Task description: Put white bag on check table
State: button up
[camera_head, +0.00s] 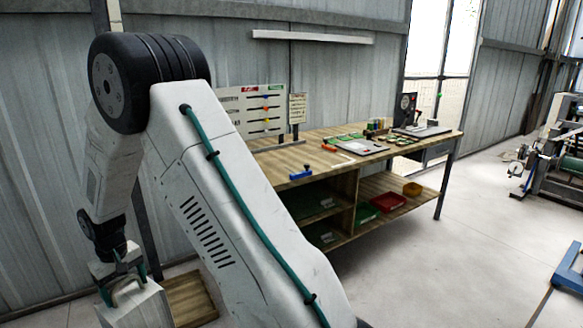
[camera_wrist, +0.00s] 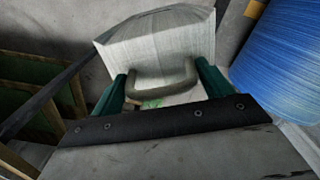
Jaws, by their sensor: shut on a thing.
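A white bag (camera_head: 140,308) hangs at the lower left of the head view, cut off by the bottom edge. It also shows at the top of the wrist view (camera_wrist: 160,38), with a grey-brown loop handle at its near side. My gripper (camera_head: 118,272) is shut on the bag; its green fingers (camera_wrist: 163,82) stand on either side of the handle. A wooden workbench, seemingly the check table (camera_head: 270,168), stands right of my arm, apart from the bag. My arm hides its left end.
A blue tool (camera_head: 300,172), a clipboard (camera_head: 358,146) and a dark device (camera_head: 405,108) are on the bench. Bare wood shows at its front left. Bins (camera_head: 388,202) sit on the lower shelf. A blue roll (camera_wrist: 282,60) is close to the gripper.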

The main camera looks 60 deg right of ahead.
aim_at(278, 166)
jog(key=k, duration=0.45)
jog(key=z, duration=1.2)
jog(key=i, duration=0.55)
